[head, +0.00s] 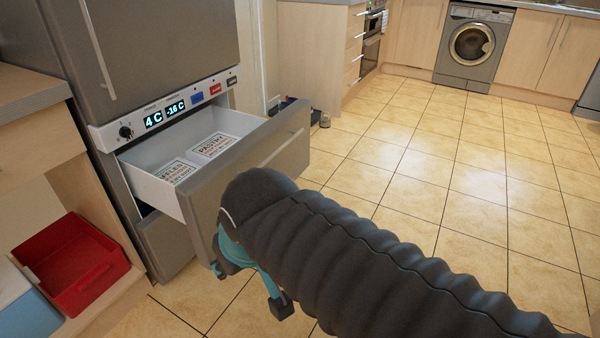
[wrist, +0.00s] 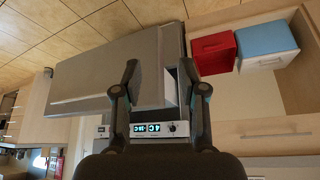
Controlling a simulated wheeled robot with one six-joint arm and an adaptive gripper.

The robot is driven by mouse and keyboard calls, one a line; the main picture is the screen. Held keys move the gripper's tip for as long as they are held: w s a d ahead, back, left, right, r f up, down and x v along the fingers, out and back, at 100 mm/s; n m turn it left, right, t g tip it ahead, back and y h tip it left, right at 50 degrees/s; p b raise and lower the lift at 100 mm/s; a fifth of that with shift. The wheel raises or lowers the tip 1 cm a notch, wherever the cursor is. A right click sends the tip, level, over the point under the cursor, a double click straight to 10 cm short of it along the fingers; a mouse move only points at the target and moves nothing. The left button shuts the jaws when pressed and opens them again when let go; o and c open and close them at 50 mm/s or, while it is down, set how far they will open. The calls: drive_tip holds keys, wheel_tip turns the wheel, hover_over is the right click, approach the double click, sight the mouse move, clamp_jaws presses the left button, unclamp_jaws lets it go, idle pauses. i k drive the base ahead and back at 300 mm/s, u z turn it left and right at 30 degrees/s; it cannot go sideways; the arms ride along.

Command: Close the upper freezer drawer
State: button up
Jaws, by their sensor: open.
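The upper freezer drawer (head: 292,150) is pulled out of the grey fridge-freezer, below the display panel. Its white interior holds two white printed packages (head: 212,145). In the wrist view, which is turned over, the grey drawer front (wrist: 145,62) lies beyond my fingers, with a strip of white drawer side showing. My gripper (head: 248,286) is in front of the drawer, near the lower part of its front. In the wrist view my gripper (wrist: 160,75) has its two fingers spread with nothing between them. My arm hides part of the drawer front; contact cannot be told.
A lower drawer (head: 165,243) sits beneath the open one. A red bin (head: 72,262) and a blue bin (head: 22,305) stand in the open cabinet at left. The tiled floor (head: 400,160) to the right is clear, up to counters and a washing machine (head: 472,45).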

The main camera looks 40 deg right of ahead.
sight(282, 141)
drive_tip(key=z, duration=0.75)
drive_tip(key=i, duration=1)
drive_tip(key=z, duration=0.05)
